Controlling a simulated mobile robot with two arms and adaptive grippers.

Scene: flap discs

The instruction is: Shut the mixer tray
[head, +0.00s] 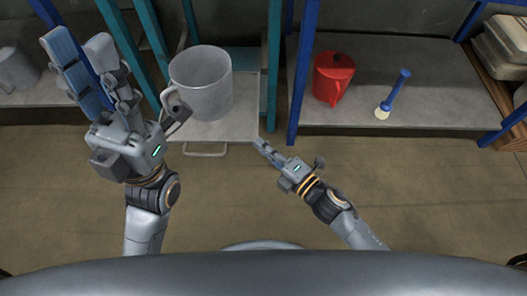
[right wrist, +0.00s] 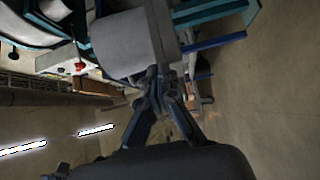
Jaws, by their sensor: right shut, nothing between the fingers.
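The mixer tray (head: 244,128) is a flat grey slab with a bar handle (head: 205,150) on its front edge, and in the head view it sticks out past the teal posts. A large grey pot (head: 203,85) with a side handle stands on it. My right gripper (head: 261,146) is shut and empty, to the right of the tray handle and near the tray's front right corner. In the right wrist view its fingers (right wrist: 159,72) are close to a large grey surface (right wrist: 125,42), probably the pot. My left gripper (head: 80,42) is open and empty, raised at the upper left.
A red kettle (head: 332,78) and a blue-handled brush (head: 395,94) sit on the right shelf (head: 440,80). Teal posts (head: 273,70) and blue posts (head: 303,70) flank the tray. The floor (head: 430,200) in front is clear.

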